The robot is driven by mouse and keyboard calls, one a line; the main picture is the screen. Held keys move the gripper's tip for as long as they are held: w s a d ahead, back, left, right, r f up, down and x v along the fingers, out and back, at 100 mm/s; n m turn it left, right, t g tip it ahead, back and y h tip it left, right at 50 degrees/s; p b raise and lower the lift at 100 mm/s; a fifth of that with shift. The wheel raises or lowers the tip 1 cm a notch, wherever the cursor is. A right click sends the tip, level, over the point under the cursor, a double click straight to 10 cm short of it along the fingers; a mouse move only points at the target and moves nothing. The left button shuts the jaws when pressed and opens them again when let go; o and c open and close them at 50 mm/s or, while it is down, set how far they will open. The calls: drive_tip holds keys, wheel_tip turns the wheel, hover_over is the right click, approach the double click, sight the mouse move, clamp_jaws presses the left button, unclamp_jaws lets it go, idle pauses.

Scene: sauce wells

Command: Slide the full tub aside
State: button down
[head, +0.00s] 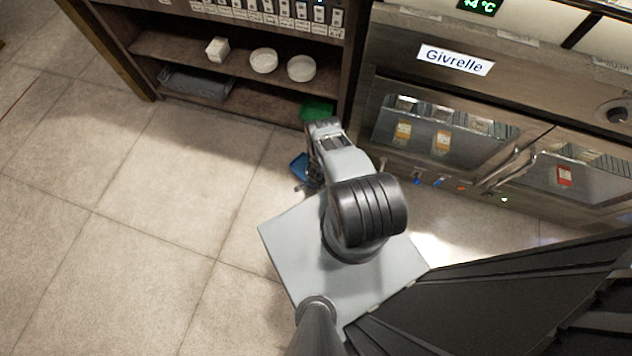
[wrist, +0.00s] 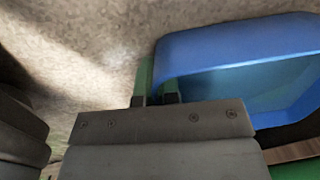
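A blue tub (wrist: 235,42) fills the upper right of the wrist view, seen partly into its hollow; I cannot make out any contents. It also shows in the head view (head: 299,167), small and partly hidden by my arm. My gripper (wrist: 155,100) has its two dark fingertips a short way apart at the tub's left end. A narrow green strip (wrist: 144,74) shows just beyond them. I cannot tell whether the fingers touch or grip the tub wall. A green object (head: 318,109) sits at the low shelf's right end. I cannot tell which tub is full.
A wooden shelf unit (head: 240,68) holds white bowls (head: 301,68), a small white box (head: 217,49) and a grey tray (head: 196,84). A glass-door fridge cabinet (head: 470,90) stands at right. The tiled floor (head: 130,200) at left is clear.

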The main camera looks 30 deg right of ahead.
idle(0.3)
drive_tip(key=c, duration=1.3)
unclamp_jaws()
drive_tip(key=shift+o, duration=0.2)
wheel_tip(320, 180, up, 14)
drive_tip(key=p, duration=1.4)
drive_tip(key=shift+s+p, duration=0.35)
drive_tip(key=shift+s, duration=0.05)
drive_tip(key=shift+f, duration=0.1)
